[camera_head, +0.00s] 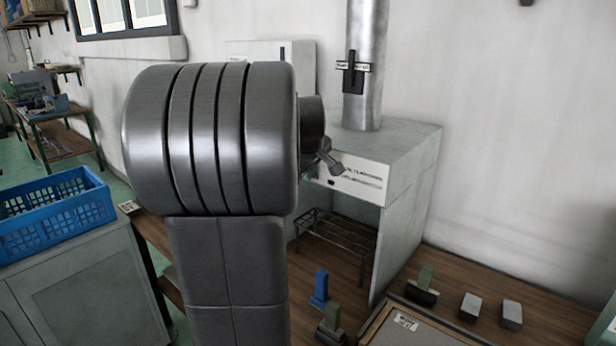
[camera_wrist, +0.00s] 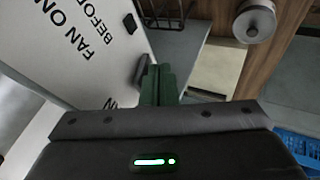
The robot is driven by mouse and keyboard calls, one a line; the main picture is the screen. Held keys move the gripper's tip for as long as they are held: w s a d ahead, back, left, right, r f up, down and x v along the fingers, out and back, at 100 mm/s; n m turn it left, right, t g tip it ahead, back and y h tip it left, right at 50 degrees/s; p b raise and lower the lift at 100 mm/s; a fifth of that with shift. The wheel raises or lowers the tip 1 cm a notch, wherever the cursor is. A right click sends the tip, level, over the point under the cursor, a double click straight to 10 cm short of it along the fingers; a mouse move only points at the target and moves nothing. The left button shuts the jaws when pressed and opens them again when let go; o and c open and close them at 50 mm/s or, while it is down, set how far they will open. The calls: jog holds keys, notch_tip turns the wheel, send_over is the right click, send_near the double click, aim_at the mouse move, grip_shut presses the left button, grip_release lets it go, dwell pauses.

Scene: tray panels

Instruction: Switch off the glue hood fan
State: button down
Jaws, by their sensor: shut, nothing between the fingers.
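The glue hood (camera_head: 405,175) is a grey box on the bench with a white lettered front panel (camera_head: 350,172). In the wrist view the panel (camera_wrist: 75,45) reads "FAN ON" and "BEFORE". A small dark piece (camera_wrist: 130,23) sits near its edge. A dark block (camera_wrist: 140,70), perhaps the fan switch, is right beside my fingertips; I cannot tell whether they touch or which way it is set. My gripper (camera_wrist: 160,70) has its green fingers together and empty. In the head view my gripper (camera_head: 330,160) is in front of the panel, partly hidden by my arm.
A metal duct (camera_head: 367,60) with a dark lever rises from the hood. A wire rack (camera_head: 337,240) stands under it. A blue crate (camera_head: 55,215) is at left.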

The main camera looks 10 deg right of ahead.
jog(key=shift+r, duration=0.25)
jog(key=shift+r+p, duration=0.75)
